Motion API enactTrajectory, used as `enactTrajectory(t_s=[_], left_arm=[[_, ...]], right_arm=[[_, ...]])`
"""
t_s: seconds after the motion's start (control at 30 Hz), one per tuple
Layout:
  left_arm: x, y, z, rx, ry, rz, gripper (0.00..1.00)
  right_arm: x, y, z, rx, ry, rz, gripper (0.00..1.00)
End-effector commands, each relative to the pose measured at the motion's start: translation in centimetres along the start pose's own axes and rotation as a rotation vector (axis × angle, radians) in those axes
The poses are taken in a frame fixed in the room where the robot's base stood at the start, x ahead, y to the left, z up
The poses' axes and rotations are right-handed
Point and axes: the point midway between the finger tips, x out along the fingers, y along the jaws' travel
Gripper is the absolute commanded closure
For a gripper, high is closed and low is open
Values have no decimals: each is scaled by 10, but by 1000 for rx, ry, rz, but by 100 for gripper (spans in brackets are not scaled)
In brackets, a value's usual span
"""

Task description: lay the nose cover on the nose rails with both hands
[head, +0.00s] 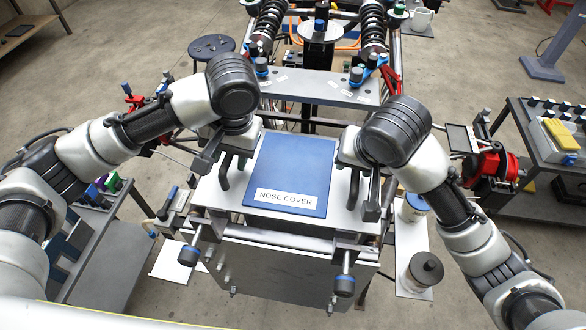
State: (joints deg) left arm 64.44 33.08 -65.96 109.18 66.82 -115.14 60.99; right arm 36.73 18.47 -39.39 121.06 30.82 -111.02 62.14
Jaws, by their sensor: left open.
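The nose cover (292,160) is a flat blue panel with a white "NOSE COVER" label at its near edge. It lies in the middle of the head view, over a grey plate. My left gripper (217,160) is open at the left side of the cover, with its dark fingers pointing down. My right gripper (364,190) is at the right side, its dark fingers apart and looking open. I cannot tell whether either gripper touches the cover or plate. I cannot clearly pick out the nose rails; the cover and grippers hide part of what is below.
A grey crosspiece (318,87) with blue-topped knobs lies beyond the cover, in front of the chassis springs. A dark-lidded container (424,270) stands at the right front. Carts with parts stand at left (105,245) and right (530,150). A round stool (211,46) stands behind.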

Motion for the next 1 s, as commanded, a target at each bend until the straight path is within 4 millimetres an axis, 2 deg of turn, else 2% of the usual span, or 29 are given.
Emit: enactTrajectory(t_s=[0.17, 0.5, 0.7, 0.87, 1.0], left_arm=[[-15, 0, -1, -1, 6, 0, 58], [-79, 0, -1, -1, 7, -1, 58], [-108, 0, -1, 0, 4, -1, 58], [-118, 0, 0, -1, 2, 0, 58], [-120, 0, 0, -1, 0, 0, 58]], right_arm=[[0, 0, 0, 1, 0, 1, 58], [0, 0, 0, 1, 0, 1, 58], [0, 0, 0, 1, 0, 1, 58], [-1, 0, 0, 0, 1, 1, 58], [-11, 0, -1, 0, 4, -1, 58]])
